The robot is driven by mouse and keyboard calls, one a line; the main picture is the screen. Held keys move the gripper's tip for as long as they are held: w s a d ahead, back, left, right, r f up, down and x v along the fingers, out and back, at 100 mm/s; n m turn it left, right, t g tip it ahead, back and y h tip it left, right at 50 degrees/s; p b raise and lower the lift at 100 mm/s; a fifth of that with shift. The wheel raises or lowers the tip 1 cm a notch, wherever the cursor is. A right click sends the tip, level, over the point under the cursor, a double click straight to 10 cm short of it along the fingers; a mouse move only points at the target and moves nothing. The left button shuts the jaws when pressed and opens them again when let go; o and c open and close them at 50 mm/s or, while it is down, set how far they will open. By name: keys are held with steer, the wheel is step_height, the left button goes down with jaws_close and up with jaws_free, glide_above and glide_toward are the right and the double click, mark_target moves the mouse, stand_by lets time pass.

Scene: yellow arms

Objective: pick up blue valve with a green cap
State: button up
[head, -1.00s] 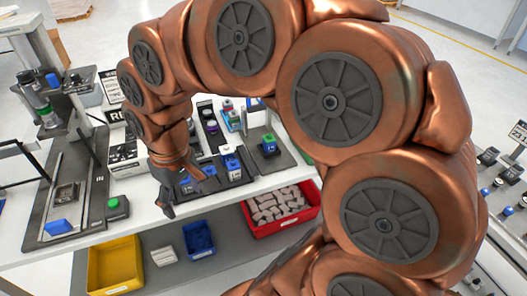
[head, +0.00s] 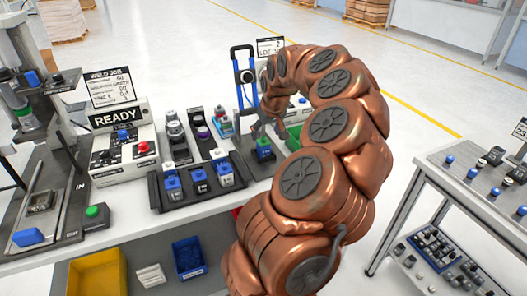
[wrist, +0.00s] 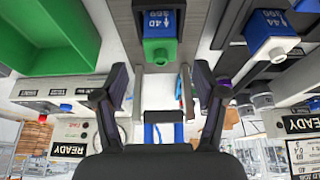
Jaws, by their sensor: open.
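The blue valve with a green cap (head: 264,149) stands upright on a dark pad near the right end of the workbench. In the wrist view its green cap (wrist: 160,53) and blue, labelled body (wrist: 160,22) show at top centre, beyond the fingertips. My gripper (head: 268,128) is just above and beside this valve in the head view. In the wrist view my gripper (wrist: 160,82) has its two dark fingers spread apart, with nothing held between them. I cannot tell the exact gap between the fingers and the valve.
A green bin (head: 296,136) is close to the right of the valve and looms large in the wrist view (wrist: 50,40). A blue-framed stand (head: 243,75) is behind.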

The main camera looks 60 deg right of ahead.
mark_target(264, 139)
steer(key=shift+p+x, duration=1.05)
steer(key=shift+x, duration=2.05)
steer(key=c, duration=1.3)
